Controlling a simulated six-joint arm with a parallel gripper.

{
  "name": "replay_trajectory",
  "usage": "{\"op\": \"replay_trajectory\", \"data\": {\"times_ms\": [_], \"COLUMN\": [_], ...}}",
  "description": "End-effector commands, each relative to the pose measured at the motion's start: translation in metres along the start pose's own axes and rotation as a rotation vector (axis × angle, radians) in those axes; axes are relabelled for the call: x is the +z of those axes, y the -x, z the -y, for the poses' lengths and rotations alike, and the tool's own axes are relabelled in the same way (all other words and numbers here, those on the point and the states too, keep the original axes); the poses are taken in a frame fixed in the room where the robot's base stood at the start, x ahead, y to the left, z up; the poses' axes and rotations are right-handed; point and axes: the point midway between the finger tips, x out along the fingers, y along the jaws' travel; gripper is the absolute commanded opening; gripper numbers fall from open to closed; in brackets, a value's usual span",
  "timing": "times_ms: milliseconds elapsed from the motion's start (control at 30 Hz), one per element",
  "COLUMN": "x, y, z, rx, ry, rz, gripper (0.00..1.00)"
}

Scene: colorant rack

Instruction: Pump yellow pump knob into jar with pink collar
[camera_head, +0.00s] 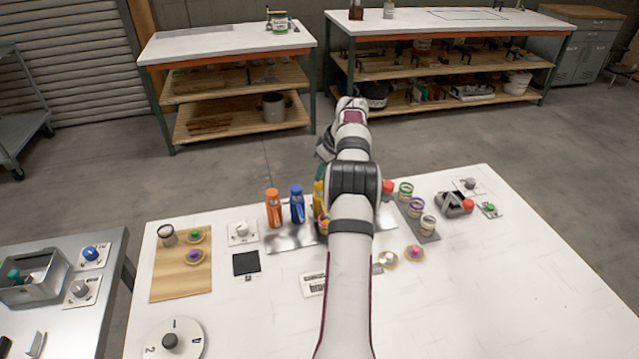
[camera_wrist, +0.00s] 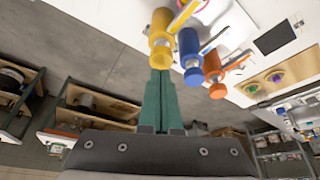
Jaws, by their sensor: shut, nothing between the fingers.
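The yellow pump bottle (camera_head: 319,193) stands at the right end of the dispenser row, partly hidden by my arm. Its yellow knob (camera_wrist: 161,56) shows in the wrist view and overlaps my gripper's fingers. My gripper (camera_wrist: 161,14) has long green fingers, closed together and empty. A small jar with a pink collar (camera_head: 323,224) appears in front of the yellow bottle, mostly hidden by my arm. A bit of pink also shows at the top of the wrist view.
Blue (camera_head: 297,204) and orange (camera_head: 274,208) pump bottles stand beside the yellow one. A grey tray (camera_head: 431,237) holds jars with green, purple and pale collars. A wooden board (camera_head: 168,283) with lids lies left. The white table's front right is clear.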

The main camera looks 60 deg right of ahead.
Motion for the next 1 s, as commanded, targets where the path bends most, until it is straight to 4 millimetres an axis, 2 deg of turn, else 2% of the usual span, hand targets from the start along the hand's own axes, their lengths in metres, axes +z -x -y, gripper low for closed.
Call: {"op": "replay_trajectory", "data": {"times_ms": [533, 800, 1000], "x": [-0.001, -0.014, -0.016], "y": [0.001, 0.032, 0.037], "z": [0.000, 0.000, 0.000], "rx": [0.000, 0.001, 0.000], "ry": [0.000, 0.001, 0.000], "rz": [-0.001, -0.002, -0.001], "gripper": [0.00, 0.00, 0.00]}}
